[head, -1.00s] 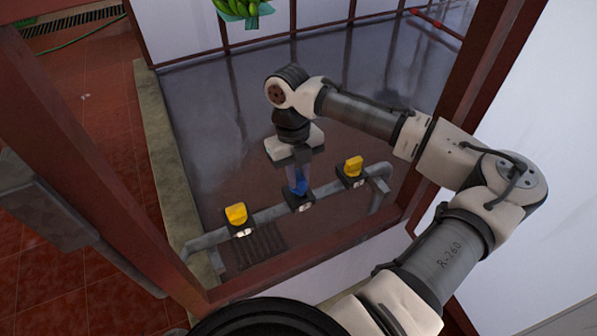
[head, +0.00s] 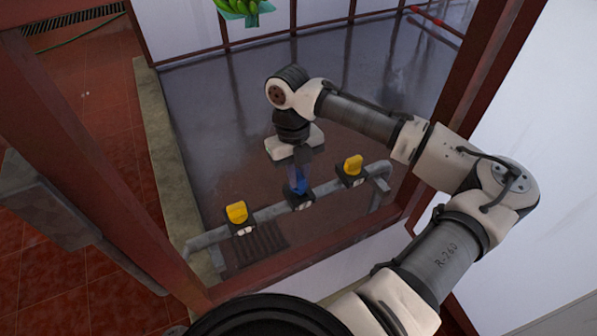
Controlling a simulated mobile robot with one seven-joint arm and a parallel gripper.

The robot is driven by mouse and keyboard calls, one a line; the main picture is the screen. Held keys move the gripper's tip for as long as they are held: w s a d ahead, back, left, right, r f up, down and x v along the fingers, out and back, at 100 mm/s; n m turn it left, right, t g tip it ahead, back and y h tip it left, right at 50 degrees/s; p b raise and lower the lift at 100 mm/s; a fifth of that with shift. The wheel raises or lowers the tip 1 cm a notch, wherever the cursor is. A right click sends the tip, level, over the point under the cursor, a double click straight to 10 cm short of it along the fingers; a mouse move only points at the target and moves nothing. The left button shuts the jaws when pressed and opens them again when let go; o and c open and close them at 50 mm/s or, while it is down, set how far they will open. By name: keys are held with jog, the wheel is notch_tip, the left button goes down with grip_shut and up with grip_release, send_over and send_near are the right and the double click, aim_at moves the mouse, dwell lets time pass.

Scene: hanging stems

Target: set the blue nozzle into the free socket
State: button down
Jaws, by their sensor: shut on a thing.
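The blue nozzle (head: 299,184) is between the fingers of my gripper (head: 298,168), which is shut on it. The gripper points down over the middle of a grey pipe rail. The nozzle's lower end is at the middle socket (head: 301,204), between two sockets with yellow nozzles. It looks in or touching the socket; how deep it sits I cannot tell. One yellow nozzle (head: 237,212) sits in the left socket and another yellow nozzle (head: 353,165) in the right socket. The fingers partly hide the blue nozzle's top.
The grey pipe rail (head: 270,217) carries the sockets, with a dark slatted grate (head: 258,244) below. A red-brown frame post (head: 100,170) stands at left, another at right. Green hanging fruit (head: 243,8) is at the top.

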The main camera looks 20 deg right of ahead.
jog(key=shift+f, duration=1.25)
dwell(1.8)
